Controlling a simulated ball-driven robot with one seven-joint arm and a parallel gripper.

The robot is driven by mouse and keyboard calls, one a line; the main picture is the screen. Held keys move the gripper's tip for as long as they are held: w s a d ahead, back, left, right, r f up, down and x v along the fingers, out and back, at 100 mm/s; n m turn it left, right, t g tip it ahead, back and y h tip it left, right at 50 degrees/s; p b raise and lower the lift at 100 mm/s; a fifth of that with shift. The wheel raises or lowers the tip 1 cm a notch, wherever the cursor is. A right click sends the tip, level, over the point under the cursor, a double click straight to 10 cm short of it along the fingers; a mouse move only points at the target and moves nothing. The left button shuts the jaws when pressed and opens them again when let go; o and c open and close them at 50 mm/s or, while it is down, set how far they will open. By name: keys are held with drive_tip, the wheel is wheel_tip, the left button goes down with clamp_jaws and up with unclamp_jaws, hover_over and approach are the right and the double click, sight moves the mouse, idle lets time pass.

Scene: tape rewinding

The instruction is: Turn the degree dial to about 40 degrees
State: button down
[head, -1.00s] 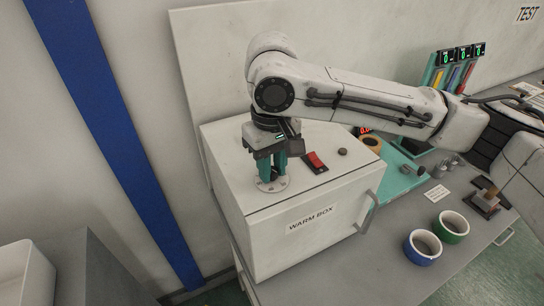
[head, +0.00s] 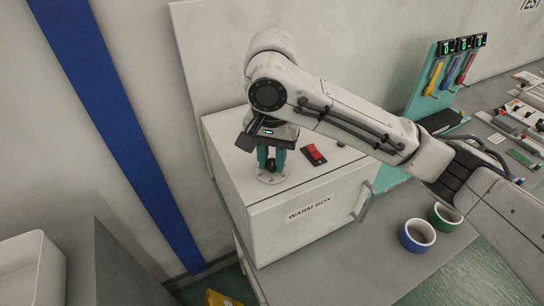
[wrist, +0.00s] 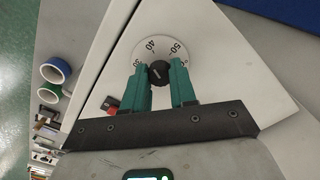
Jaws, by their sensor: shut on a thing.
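The degree dial is a white disc with a black knob on top of the warm box (head: 295,213). In the head view the disc (head: 268,180) shows under my gripper (head: 271,166). In the wrist view the disc (wrist: 163,46) shows the numbers 40 and 50 along its far edge, with other marks partly covered by the fingers. The black knob (wrist: 159,73) sits between the teal fingertips of my gripper (wrist: 158,68), which is shut on it. A light mark shows on the knob, but I cannot tell exactly which number it points to.
A red switch (head: 314,153) stands on the box top right of the dial. A handle (head: 363,201) sticks out of the box's front. Blue tape (head: 417,236) and green tape (head: 444,217) rolls stand on the bench at right.

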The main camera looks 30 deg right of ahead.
sight(272, 162)
drive_tip(key=shift+m, duration=0.6)
drive_tip(key=c, duration=0.9)
unclamp_jaws()
drive_tip(key=shift+r, duration=0.15)
wheel_tip(272, 162, up, 10)
drive_tip(key=shift+r+b, duration=0.25)
drive_tip(key=shift+b, duration=0.15)
